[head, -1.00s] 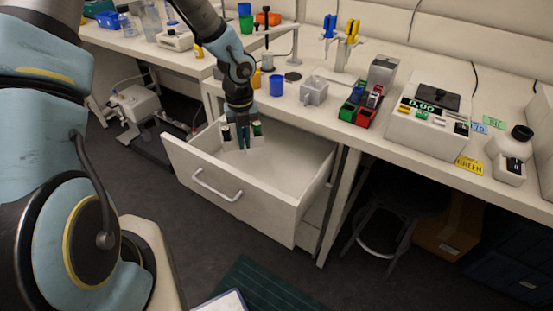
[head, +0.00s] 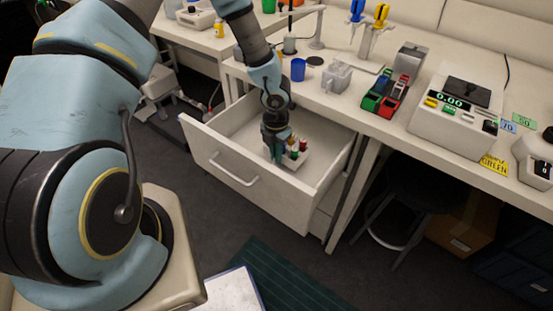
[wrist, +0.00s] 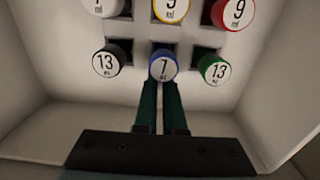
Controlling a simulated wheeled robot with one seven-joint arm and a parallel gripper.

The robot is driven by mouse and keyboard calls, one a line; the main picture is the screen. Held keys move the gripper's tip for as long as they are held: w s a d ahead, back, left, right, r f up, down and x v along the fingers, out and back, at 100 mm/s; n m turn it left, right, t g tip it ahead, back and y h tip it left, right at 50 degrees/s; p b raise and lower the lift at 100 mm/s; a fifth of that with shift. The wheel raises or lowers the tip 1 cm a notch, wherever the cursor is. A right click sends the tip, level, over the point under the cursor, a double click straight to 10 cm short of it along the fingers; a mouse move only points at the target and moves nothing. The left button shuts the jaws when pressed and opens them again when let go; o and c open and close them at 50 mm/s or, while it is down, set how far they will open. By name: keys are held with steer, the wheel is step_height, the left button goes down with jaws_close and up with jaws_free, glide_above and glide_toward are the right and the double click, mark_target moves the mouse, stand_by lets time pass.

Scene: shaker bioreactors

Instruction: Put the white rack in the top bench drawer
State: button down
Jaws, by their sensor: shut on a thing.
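The white rack (head: 293,162) is inside the open top bench drawer (head: 270,192), near the middle of its width. It carries several tubes with coloured caps. In the wrist view the rack (wrist: 140,47) shows caps with numbers, including a blue cap (wrist: 163,65), a green cap (wrist: 214,69) and a red cap (wrist: 233,12). My gripper (head: 275,153) reaches down into the drawer and is shut on the rack's near edge. Its fingers (wrist: 161,92) end just below the blue cap in the wrist view. I cannot tell whether the rack touches the drawer floor.
The drawer is pulled well out, with its handle (head: 234,173) in front and free floor around the rack. On the bench above stand a blue cup (head: 298,69), a grey block (head: 337,77), a red-and-green holder (head: 386,96) and a scale (head: 456,113).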

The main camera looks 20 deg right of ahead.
steer(key=shift+f, duration=1.2)
steer(key=shift+f, duration=0.1)
steer(key=shift+f, duration=0.1)
steer(key=c, duration=1)
jaws_free()
step_height(320, 180, up, 12)
steer(key=shift+r, duration=0.2)
